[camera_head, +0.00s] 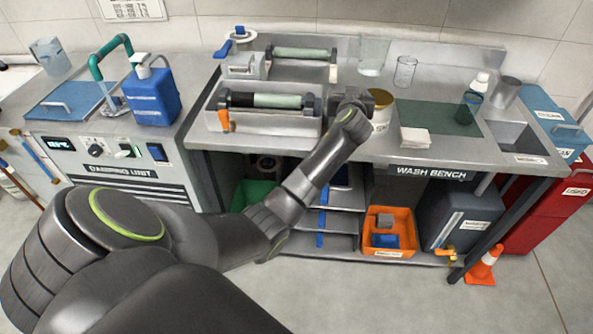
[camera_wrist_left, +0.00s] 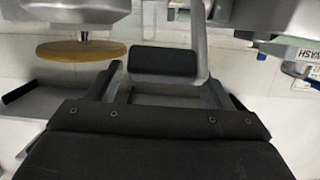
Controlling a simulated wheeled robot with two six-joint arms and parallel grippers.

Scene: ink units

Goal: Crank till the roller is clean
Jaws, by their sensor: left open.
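The front ink unit (camera_head: 263,122) stands on the bench with a roller that is black on its left part (camera_head: 240,100) and pale green on its right part (camera_head: 278,101). An orange handle (camera_head: 225,120) hangs at its left end. A dark fitting is at its right end. Behind it is a second unit with a pale green roller (camera_head: 300,53). My left gripper (camera_head: 358,100) is open, right of the front unit and close to a yellow-rimmed tin (camera_head: 381,110). I cannot tell whether it touches anything. My right gripper is not in view.
A folded white cloth (camera_head: 415,138), green mat (camera_head: 437,118) and green bottle (camera_head: 468,107) are right of the tin. Glass beakers (camera_head: 374,55) stand behind. A sink (camera_head: 515,138) is at the bench's right. A blue container (camera_head: 152,97) stands on the left unit.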

